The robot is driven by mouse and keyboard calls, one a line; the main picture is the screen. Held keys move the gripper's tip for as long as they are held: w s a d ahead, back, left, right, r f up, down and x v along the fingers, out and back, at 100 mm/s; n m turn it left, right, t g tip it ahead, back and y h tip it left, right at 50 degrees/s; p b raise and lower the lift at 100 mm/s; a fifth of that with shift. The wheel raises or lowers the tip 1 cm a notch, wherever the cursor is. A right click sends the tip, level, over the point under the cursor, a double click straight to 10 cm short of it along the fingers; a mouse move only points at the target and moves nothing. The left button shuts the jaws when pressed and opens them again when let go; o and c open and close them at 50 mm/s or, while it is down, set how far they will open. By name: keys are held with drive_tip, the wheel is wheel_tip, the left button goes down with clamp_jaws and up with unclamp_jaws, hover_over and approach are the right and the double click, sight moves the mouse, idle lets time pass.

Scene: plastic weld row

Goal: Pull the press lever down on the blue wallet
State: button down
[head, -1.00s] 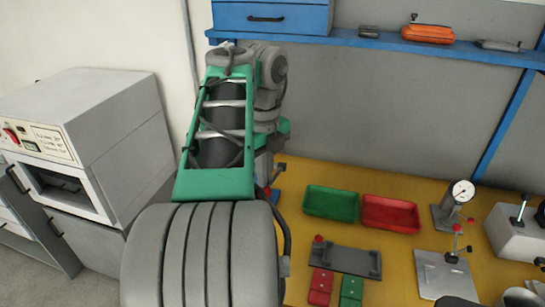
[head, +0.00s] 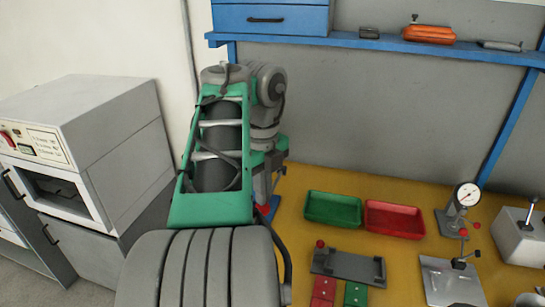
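My arm fills the left middle of the head view, and its far end is hidden behind its own green and grey links. My gripper is not visible, so its fingers and anything in them cannot be told. A small blue piece (head: 265,210) shows at the right edge of my arm, low on the yellow bench. It may be part of the blue wallet or its stand, but most of it is covered. A grey upright part beside it is partly hidden, and I cannot tell whether it is the press or my arm. No press lever is clearly identifiable there.
On the yellow bench (head: 290,225) are a green tray (head: 332,209), a red tray (head: 394,219), a dark fixture (head: 347,265), a metal plate with a red-knobbed lever (head: 450,281) and a dial gauge (head: 467,195). A blue shelf (head: 350,41) runs above. A grey oven (head: 105,140) stands left.

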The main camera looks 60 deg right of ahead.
drive_tip(key=d+r+p, duration=0.2)
drive_tip(key=r+p, duration=0.5)
drive_tip(key=d+r+p, duration=0.3)
drive_tip(key=r+p, duration=0.4)
drive_tip(key=shift+w, duration=0.4)
drive_tip(key=shift+a, duration=0.1)
